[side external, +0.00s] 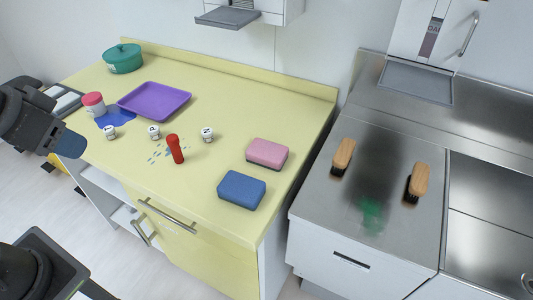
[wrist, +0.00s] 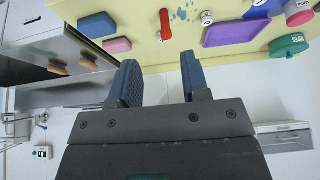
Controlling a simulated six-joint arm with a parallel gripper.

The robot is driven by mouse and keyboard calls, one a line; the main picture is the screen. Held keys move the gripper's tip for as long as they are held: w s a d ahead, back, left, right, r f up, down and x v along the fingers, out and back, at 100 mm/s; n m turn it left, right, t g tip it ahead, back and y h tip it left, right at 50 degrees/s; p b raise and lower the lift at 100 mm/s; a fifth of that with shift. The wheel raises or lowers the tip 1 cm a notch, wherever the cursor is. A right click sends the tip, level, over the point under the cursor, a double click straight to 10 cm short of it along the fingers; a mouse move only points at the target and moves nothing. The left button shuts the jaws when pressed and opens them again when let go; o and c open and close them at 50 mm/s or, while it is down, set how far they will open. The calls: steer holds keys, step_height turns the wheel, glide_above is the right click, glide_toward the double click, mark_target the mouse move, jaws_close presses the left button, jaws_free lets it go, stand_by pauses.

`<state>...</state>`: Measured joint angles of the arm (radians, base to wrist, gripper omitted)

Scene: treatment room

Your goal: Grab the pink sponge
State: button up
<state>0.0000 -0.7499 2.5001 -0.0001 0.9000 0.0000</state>
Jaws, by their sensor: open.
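The pink sponge (side external: 268,152) lies on the yellow countertop near its right end, just behind the blue sponge (side external: 242,189). In the wrist view the pink sponge (wrist: 117,45) shows at upper left, beyond my left finger, beside the blue sponge (wrist: 97,25). My gripper (wrist: 159,60) is open and empty, with a clear gap between its two blue fingers. In the side external view my gripper (side external: 68,144) is at the far left by the counter's left front edge, well apart from the pink sponge.
On the counter (side external: 220,105) are a red bottle (side external: 175,149), several small white jars, a purple tray (side external: 154,100), a red-lidded pot (side external: 94,104) and a green pot (side external: 123,58). Two wooden brushes (side external: 343,156) are on the steel worktop at right. Counter around the sponges is mostly clear.

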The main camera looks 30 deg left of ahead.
steer(key=o, duration=1.1)
steer(key=shift+c, duration=0.2)
steer(key=w+d+r+m+g, duration=0.1)
steer(key=w+d+r+m, duration=0.25)
steer(key=w, duration=0.45)
steer(key=m+g+h, duration=0.2)
steer(key=m+g, duration=0.3)
steer(key=m, duration=0.9)
glide_above(267, 149)
steer(key=a, duration=0.2)
step_height(267, 149, down, 11)
steer(key=f, duration=0.3)
steer(key=d+f, duration=0.1)
steer(key=f, duration=0.4)
steer(key=shift+s+d+f, duration=0.2)
steer(key=shift+d+f, duration=0.1)
steer(key=shift+d, duration=0.05)
steer(key=shift+w+d+f, duration=0.1)
steer(key=shift+f, duration=1.25)
steer(key=shift+w+d+f, duration=0.1)
steer(key=shift+f, duration=1.2)
